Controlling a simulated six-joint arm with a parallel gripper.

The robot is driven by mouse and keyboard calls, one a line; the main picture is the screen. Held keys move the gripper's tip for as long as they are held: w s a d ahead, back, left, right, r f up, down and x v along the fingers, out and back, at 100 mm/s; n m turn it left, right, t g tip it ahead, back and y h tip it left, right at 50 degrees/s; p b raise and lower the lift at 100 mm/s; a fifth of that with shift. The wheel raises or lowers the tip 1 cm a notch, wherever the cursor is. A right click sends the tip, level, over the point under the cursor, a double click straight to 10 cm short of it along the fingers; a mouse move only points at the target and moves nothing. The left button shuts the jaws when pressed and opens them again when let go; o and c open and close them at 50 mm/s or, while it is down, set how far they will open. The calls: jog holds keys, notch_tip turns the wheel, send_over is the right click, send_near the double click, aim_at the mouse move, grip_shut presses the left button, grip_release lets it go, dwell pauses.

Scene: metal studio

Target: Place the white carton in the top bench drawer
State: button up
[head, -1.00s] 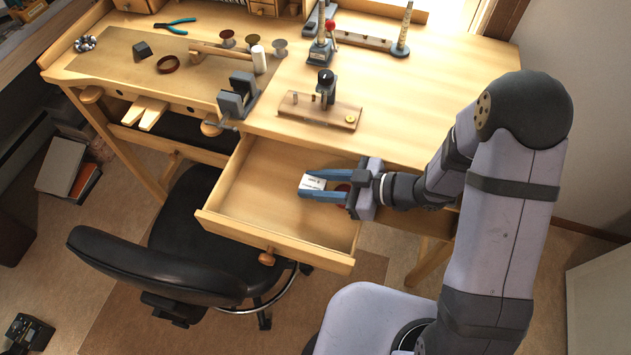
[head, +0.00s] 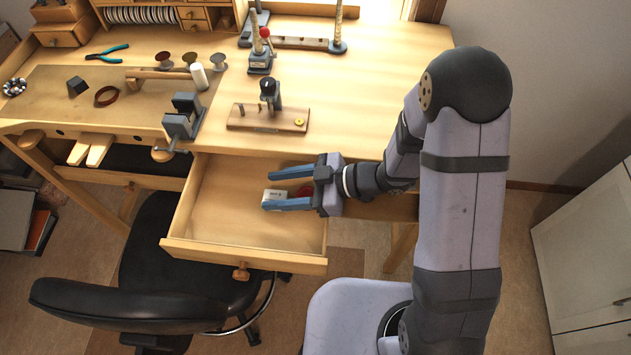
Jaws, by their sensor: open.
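The white carton (head: 276,194) is small and lies inside the pulled-out top bench drawer (head: 205,205), in its right part. My gripper (head: 267,190) reaches into the drawer from the right. Its two blue fingers are spread, one on the far side of the carton and one on the near side. A gap shows between the far finger and the carton. The near finger hides the carton's lower edge, so I cannot tell whether it touches. The drawer's front panel and wooden knob (head: 241,272) face the chair.
A red round thing (head: 305,190) shows between the fingers near the palm. The bench top above holds a small vise (head: 184,117) and a wooden board with a dark tool (head: 268,118). A black chair (head: 130,302) stands before the drawer. The drawer's left part is clear.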

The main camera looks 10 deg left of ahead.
jog(key=v, duration=1.1)
jog(key=shift+b, duration=0.4)
jog(key=shift+d+f, duration=0.1)
jog(key=shift+d, duration=0.05)
